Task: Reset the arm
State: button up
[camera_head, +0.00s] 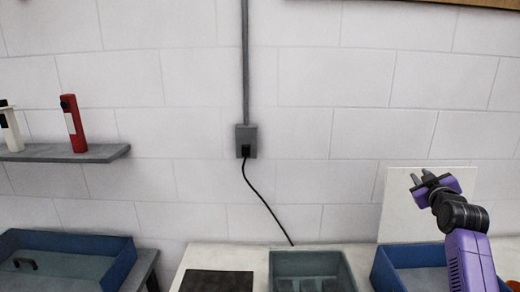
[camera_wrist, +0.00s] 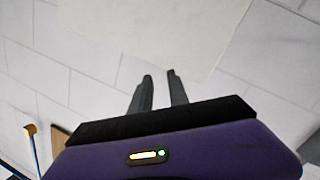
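My gripper (camera_head: 422,177) is raised at the right of the head view, at the end of my purple and black arm, in front of a pale panel on the wall. In the wrist view, its two dark fingers (camera_wrist: 159,76) stand apart with a narrow gap. Nothing is between them. The fingers point toward the pale panel (camera_wrist: 150,30), and no object touches them.
Below are a grey divided tray (camera_head: 310,255), a black flat plate (camera_head: 216,281) and a blue bin (camera_head: 384,269). Another blue bin (camera_head: 122,262) is at the left. A shelf (camera_head: 100,154) holds a red bottle (camera_head: 72,122) and a white one.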

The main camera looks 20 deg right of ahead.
jog(key=s+a+f+m+t+y+b, duration=0.1)
jog(key=s+a+f+m+t, duration=0.1)
jog(key=s+a+f, duration=0.8)
jog(key=s+a+f+m+t+y+b, duration=0.1)
jog(key=s+a+f, duration=0.5)
jog(key=a, duration=0.8)
jog(key=s+a+f+g+y+b, duration=0.1)
jog(key=s+a+f+y, duration=0.1)
jog(key=s+a, duration=0.5)
jog(key=s+a+f+n+g+y+b, duration=0.1)
jog(key=s+a, duration=0.6)
jog(key=s, duration=0.9)
jog(key=s+a+f+n+y+b, duration=0.1)
jog(key=s+a+f+y, duration=0.2)
jog(key=s, duration=0.9)
jog(key=a+f, duration=0.2)
jog(key=a, duration=0.2)
jog(key=shift+a+g+y+b, duration=0.3)
jog(key=shift+g+y, duration=0.1)
